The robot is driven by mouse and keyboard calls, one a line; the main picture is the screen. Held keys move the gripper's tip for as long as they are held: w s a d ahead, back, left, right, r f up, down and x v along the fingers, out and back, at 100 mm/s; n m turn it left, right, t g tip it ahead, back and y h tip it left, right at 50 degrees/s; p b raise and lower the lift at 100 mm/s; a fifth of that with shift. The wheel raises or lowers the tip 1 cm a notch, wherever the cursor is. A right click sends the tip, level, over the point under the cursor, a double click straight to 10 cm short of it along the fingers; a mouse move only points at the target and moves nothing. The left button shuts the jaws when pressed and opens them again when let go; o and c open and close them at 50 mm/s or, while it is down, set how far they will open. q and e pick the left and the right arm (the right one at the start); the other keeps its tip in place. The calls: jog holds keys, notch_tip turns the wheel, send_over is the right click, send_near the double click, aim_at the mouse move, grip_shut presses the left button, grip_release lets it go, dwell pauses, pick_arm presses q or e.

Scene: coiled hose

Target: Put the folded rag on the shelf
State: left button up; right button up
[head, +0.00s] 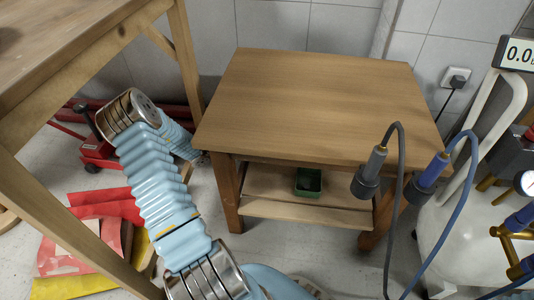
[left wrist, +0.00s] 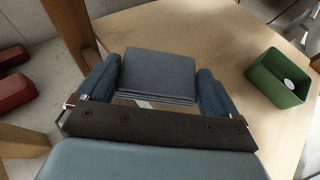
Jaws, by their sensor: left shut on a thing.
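The folded rag (left wrist: 158,72) is a flat, blue-grey, layered square in the left wrist view. It sits between the two dark blue fingers of my left gripper (left wrist: 157,88), which is shut on it. The wooden shelf (head: 265,184) is the low board under the table in the head view; its pale surface (left wrist: 215,35) also spreads behind and right of the rag in the left wrist view. I cannot tell whether the rag touches it. In the head view the tabletop hides my left gripper and the rag. My right gripper is in neither view.
A green box (head: 308,182) stands on the shelf, right of my left gripper in the left wrist view (left wrist: 275,85). The wooden tabletop (head: 310,100) above is bare. Hoses with connectors (head: 368,172) hang at its right front. Table legs (head: 228,190) flank the shelf.

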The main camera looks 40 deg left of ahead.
pick_arm(q)
jog(key=w+d, duration=0.1)
jog(key=d, duration=0.2)
jog(key=w+d, duration=0.1)
jog(key=shift+w+d+b, duration=0.25)
jog(key=shift+w+b, duration=0.05)
jog(key=shift+w, duration=0.05)
jog(key=shift+w+d+f+b, duration=0.15)
jog(key=shift+f+b, duration=0.15)
jog(key=shift+f, duration=0.6)
jog(key=shift+d+f+b, duration=0.1)
jog(key=shift+f+b, duration=0.2)
jog(key=shift+f, duration=0.55)
jog(key=shift+f, duration=0.15)
jog(key=o, duration=0.8)
jog(key=shift+c, duration=0.2)
jog(key=shift+r, duration=0.25)
jog(key=p+v, duration=0.2)
jog(key=v, duration=0.9)
jog(key=shift+f, duration=0.1)
jog(key=shift+s+a+p, duration=0.1)
jog(key=shift+s+p, duration=0.2)
jog(key=shift+s, duration=0.2)
